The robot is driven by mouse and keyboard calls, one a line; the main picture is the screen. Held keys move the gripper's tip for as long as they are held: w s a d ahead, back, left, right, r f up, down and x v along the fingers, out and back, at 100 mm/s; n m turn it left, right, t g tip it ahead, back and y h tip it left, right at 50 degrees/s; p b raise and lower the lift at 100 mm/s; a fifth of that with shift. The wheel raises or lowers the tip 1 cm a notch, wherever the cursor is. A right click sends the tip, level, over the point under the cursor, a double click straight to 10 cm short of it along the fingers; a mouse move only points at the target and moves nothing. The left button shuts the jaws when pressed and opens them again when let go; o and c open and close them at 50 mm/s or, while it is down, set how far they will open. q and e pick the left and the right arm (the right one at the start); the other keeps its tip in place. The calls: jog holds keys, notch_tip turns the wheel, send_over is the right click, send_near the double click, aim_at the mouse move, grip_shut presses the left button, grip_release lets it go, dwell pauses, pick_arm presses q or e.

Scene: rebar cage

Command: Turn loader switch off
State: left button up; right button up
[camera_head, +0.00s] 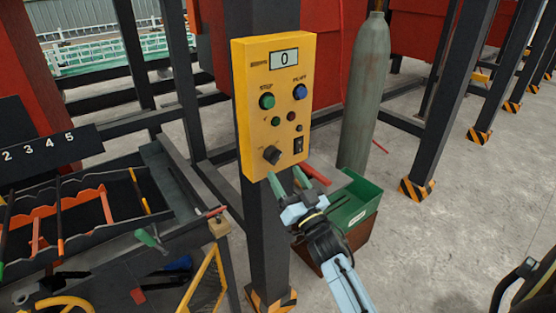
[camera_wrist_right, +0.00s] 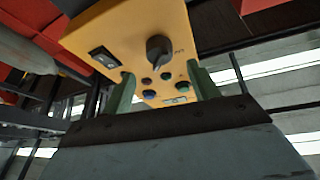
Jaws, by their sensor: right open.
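A yellow control box (camera_head: 250,115) is fixed to a dark post. Its lower face carries a black rotary knob (camera_head: 271,155) and a black rocker switch (camera_head: 299,145); I cannot tell which is the loader switch. My right gripper (camera_head: 293,178) is open and empty just below the box, its green fingers pointing up at the knob and rocker. In the right wrist view the knob (camera_wrist_right: 158,50) appears between and beyond the fingers, apart from them, and the rocker (camera_wrist_right: 104,57) is to its left. My left gripper is not in view.
The box also has a display (camera_head: 284,59) reading 0, a green button (camera_head: 266,101) and a blue button (camera_head: 299,92). A grey gas cylinder (camera_head: 367,90) stands to the right. A green bin (camera_head: 355,200) is behind my right gripper. A tool tray (camera_head: 80,205) lies left.

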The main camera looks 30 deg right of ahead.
aim_at(277, 161)
jog(key=x, duration=0.5)
jog(key=shift+w, duration=0.15)
jog(key=c, duration=1)
